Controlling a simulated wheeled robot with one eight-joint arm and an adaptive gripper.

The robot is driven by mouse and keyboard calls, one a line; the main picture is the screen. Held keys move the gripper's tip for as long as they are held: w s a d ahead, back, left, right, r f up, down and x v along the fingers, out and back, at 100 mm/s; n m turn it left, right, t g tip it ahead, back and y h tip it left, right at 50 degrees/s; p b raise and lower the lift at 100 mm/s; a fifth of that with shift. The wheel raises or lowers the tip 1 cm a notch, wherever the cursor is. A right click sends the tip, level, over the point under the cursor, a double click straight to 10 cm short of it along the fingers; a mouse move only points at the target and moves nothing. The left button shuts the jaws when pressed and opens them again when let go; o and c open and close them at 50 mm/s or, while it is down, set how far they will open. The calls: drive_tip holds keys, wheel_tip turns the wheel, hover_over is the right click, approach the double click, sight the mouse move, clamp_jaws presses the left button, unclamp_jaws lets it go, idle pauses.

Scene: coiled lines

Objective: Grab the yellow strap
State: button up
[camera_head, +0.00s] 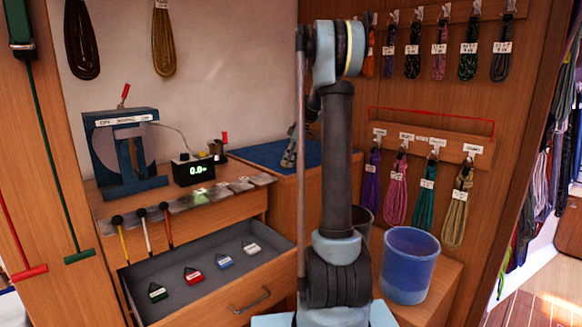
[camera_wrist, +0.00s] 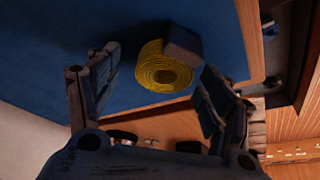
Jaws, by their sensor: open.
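The yellow strap (camera_wrist: 163,67) is a flat coil with an open centre, lying on a blue mat (camera_wrist: 50,60) in the wrist view. A dark blue-grey block, perhaps its buckle (camera_wrist: 182,43), sits at its upper right edge. My gripper (camera_wrist: 158,63) is open, with one finger left of the coil and the other right of it. Neither finger clearly touches it. In the head view my gripper (camera_head: 289,148) shows beside my arm over the blue mat (camera_head: 248,152). The strap is not visible there, and my arm covers part of the mat.
An open grey-lined drawer (camera_head: 180,262) holds several small tagged pieces. A blue bucket (camera_head: 408,268) stands right of my arm. A blue machine (camera_head: 123,150) and a black display box (camera_head: 192,171) stand left of the mat. Coiled lines (camera_head: 396,195) hang on the right wall.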

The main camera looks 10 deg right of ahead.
drive_tip(key=c, duration=1.2)
drive_tip(key=shift+r, duration=0.1)
